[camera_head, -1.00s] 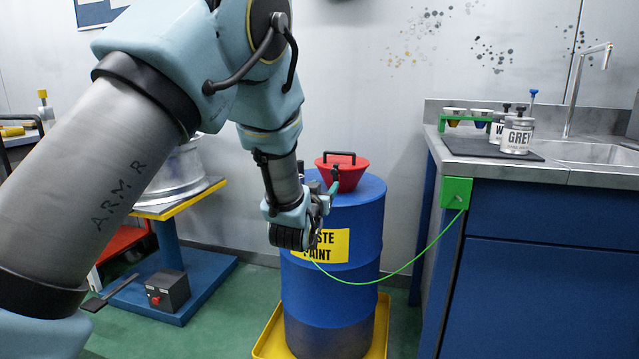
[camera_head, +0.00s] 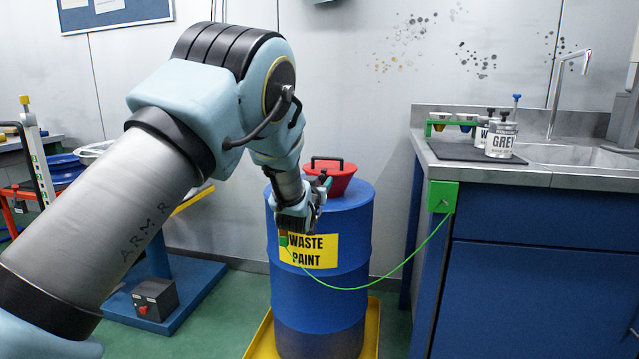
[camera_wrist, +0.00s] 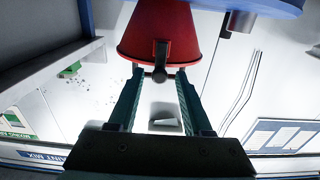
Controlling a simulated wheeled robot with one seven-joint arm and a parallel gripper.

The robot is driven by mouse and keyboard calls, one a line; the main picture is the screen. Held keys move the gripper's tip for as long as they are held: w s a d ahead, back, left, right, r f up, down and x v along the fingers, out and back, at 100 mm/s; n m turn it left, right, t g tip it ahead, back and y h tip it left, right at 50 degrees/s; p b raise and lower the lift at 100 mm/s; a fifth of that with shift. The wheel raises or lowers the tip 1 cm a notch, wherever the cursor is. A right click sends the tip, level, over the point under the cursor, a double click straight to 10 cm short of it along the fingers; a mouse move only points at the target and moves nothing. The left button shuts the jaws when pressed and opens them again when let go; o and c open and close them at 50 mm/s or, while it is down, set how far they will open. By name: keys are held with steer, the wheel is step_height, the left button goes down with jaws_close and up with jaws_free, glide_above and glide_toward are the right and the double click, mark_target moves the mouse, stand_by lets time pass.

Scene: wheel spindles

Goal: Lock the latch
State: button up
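The red funnel (camera_head: 332,177) with a black handle on its lid sits on top of the blue waste paint drum (camera_head: 352,235). In the wrist view the red funnel (camera_wrist: 158,30) appears upside down, with a dark latch (camera_wrist: 160,72) with a rounded end on its near side. My gripper (camera_head: 322,180) is beside the funnel's left front, above the drum's yellow label. In the wrist view my gripper (camera_wrist: 160,76) is open, its two teal fingers on either side of the latch end. Contact with the latch cannot be told. My gripper partly hides the funnel's front in the head view.
A green wire runs from the drum's front to a green box (camera_head: 442,197) on the blue sink cabinet (camera_head: 535,270) at right. The drum stands in a yellow tray (camera_head: 262,338). Paint cans (camera_head: 500,140) stand on the counter. A blue stand is behind my arm at left.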

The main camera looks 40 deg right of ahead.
jaws_close()
steer(key=shift+r, duration=0.1)
steer(key=shift+w+r+y+p, duration=0.1)
steer(key=shift+r+y+p, duration=0.3)
steer(key=shift+p, duration=0.45)
steer(key=shift+d+g+y+p, duration=0.2)
steer(key=shift+g+y+p, duration=0.1)
steer(key=shift+g+p, duration=0.2)
steer(key=shift+r, duration=0.1)
steer(key=shift+o, duration=0.8)
jaws_free()
